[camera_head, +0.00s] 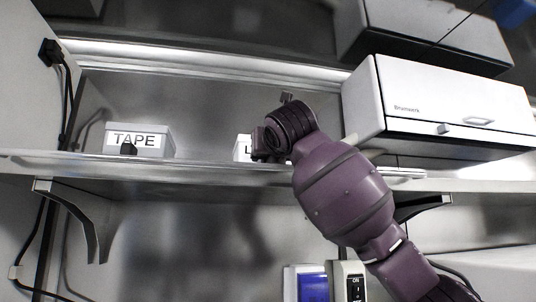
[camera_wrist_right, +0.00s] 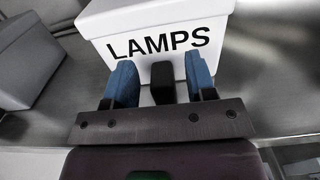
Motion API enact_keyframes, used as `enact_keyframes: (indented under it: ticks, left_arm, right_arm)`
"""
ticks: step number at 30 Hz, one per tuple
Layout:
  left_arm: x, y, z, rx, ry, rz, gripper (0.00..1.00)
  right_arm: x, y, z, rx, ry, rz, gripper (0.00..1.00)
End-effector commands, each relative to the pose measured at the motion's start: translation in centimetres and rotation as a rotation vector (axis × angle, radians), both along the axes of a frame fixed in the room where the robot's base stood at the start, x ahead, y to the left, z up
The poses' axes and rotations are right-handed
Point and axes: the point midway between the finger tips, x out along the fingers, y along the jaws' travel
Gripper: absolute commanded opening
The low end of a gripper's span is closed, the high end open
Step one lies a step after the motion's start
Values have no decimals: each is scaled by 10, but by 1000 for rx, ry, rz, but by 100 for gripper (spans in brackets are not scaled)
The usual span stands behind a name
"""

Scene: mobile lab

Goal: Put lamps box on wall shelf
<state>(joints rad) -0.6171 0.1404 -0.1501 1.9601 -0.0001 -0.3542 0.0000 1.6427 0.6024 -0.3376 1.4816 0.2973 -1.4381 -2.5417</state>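The white lamps box (camera_wrist_right: 155,22) fills the top of the right wrist view, with its LAMPS label facing my gripper. In the head view the lamps box (camera_head: 241,147) shows only its left edge at the wall shelf; my right arm hides the rest. It appears to rest on the wall shelf (camera_head: 210,169). My right gripper (camera_wrist_right: 161,80) is open, with its blue fingers on either side of the box's black knob (camera_wrist_right: 163,84). Gaps show between fingers and knob. In the head view my right wrist hides the fingertips. My left gripper is not in view.
A white TAPE box (camera_head: 153,152) stands on the shelf to the left, with clear shelf between it and the lamps box. A white cabinet (camera_head: 430,95) is to the right of my arm. A shelf bracket (camera_head: 85,220) and black cables (camera_head: 66,95) are at the left.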

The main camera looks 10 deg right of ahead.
Motion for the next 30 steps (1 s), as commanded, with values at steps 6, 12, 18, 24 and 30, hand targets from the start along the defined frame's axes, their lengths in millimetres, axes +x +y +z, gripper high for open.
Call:
enact_keyframes:
  ticks: [6, 12, 18, 24, 30]
  left_arm:
    - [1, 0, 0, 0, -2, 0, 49]
    - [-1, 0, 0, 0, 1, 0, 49]
    - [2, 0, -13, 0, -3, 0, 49]
    - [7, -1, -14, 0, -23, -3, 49]
    - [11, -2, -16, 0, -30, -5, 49]
  right_arm:
    - [5, 4, -12, -5, 30, 0, 51]
    - [-4, 2, 2, -5, 20, 0, 51]
    - [-44, 1, 1, -7, 16, -3, 51]
    - [-81, 2, 1, -5, 17, -2, 51]
    - [-107, 2, 2, -5, 18, -2, 51]
